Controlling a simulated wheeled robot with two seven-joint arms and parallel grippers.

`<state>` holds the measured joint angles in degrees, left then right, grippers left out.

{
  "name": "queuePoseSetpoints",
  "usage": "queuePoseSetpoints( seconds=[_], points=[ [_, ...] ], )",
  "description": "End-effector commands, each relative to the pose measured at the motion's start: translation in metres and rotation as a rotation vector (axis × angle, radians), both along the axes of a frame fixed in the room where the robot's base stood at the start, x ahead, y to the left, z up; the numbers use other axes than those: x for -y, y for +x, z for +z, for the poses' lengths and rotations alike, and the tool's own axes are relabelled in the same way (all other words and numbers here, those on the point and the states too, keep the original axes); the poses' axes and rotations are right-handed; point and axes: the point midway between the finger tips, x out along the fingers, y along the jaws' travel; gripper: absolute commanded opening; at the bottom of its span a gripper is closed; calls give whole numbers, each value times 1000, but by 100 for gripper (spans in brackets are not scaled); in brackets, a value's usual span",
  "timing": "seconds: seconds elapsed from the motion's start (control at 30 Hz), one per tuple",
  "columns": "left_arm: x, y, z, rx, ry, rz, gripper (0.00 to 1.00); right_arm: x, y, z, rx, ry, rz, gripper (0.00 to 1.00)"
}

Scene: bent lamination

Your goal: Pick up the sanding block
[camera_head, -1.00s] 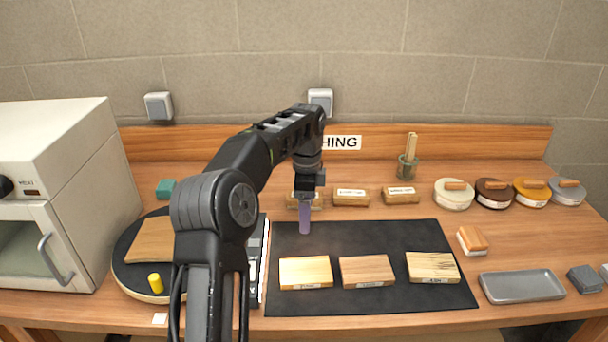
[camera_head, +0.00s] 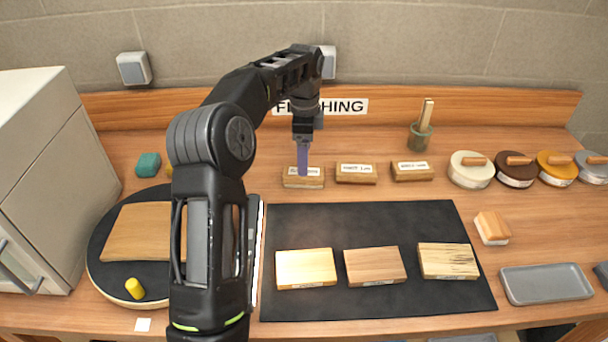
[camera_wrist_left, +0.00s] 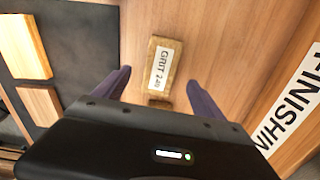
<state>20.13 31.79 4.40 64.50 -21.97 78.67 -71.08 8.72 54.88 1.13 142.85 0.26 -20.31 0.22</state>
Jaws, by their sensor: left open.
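Three labelled sanding blocks stand in a row behind the dark mat: a left one (camera_head: 304,182), a middle one (camera_head: 356,174) and a right one (camera_head: 412,171). In the left wrist view, one labelled "GRIT 240" (camera_wrist_left: 163,65) lies on the wood between my fingers, its near end partly hidden. My left gripper (camera_head: 303,163) points down at the left block in the head view; its purple fingers (camera_wrist_left: 157,88) are apart, one to each side of the block, with nothing held. Whether they are level with the block is unclear. My right gripper is not in view.
The dark mat (camera_head: 370,225) bears three wood samples. A jar with sticks (camera_head: 420,137) and several round pads stand at the back right. A wood-topped brush (camera_head: 491,228) and grey tray (camera_head: 545,284) lie right. A turntable (camera_head: 100,232) and white oven (camera_head: 35,170) stand left.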

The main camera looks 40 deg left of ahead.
Motion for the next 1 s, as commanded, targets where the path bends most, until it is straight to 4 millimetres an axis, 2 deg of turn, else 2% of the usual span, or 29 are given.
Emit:
queuePoseSetpoints(
  seconds=[0.13, 0.47, 0.57, 0.8, 1.0],
  points=[
    [0, -1, -13, -2, -1, -1, 80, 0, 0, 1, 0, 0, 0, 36],
    [0, 0, -16, -1, -1, 0, 80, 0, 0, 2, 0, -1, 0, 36],
    [0, 0, -24, -3, -1, 0, 80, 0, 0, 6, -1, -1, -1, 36],
    [-1, 0, -58, -3, 1, 0, 80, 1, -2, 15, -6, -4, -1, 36],
    [-1, 1, -66, -1, 1, 0, 80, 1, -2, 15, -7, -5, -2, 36]
  ],
)
